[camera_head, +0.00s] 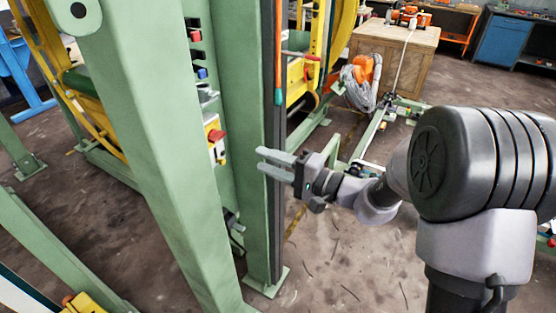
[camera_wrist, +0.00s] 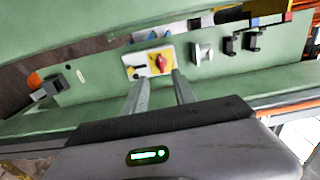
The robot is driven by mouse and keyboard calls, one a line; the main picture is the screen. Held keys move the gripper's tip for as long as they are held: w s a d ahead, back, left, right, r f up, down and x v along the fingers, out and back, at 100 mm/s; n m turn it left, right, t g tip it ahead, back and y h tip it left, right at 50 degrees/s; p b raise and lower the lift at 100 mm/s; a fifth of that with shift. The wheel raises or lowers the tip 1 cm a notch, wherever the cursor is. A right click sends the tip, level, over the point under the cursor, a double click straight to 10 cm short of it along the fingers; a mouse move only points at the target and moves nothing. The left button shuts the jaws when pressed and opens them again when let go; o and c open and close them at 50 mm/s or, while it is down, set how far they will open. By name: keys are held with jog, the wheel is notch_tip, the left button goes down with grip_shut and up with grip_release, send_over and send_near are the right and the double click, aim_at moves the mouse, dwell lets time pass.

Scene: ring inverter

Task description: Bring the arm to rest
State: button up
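My gripper (camera_head: 275,163) is at the middle of the head view, at the end of my extended arm, beside a green upright post (camera_head: 245,130). In the wrist view, its two fingers (camera_wrist: 157,90) stand apart with nothing between them. Beyond the fingertips is a yellow and white switch plate (camera_wrist: 148,60) with a red knob (camera_wrist: 160,63), mounted on a green panel (camera_wrist: 95,85). The red knob also shows in the head view (camera_head: 216,135), left of the fingers. The fingers look apart from the knob, though the exact distance is hard to tell.
Grey handles (camera_wrist: 203,53) and black fittings (camera_wrist: 243,41) stick out of the panel to the right of the plate. A wooden crate (camera_head: 392,60) and orange machine with cable (camera_head: 362,80) stand behind. Bare floor (camera_head: 330,260) lies below my arm.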

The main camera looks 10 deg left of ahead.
jog(key=shift+v, duration=1.65)
jog(key=shift+a, duration=0.1)
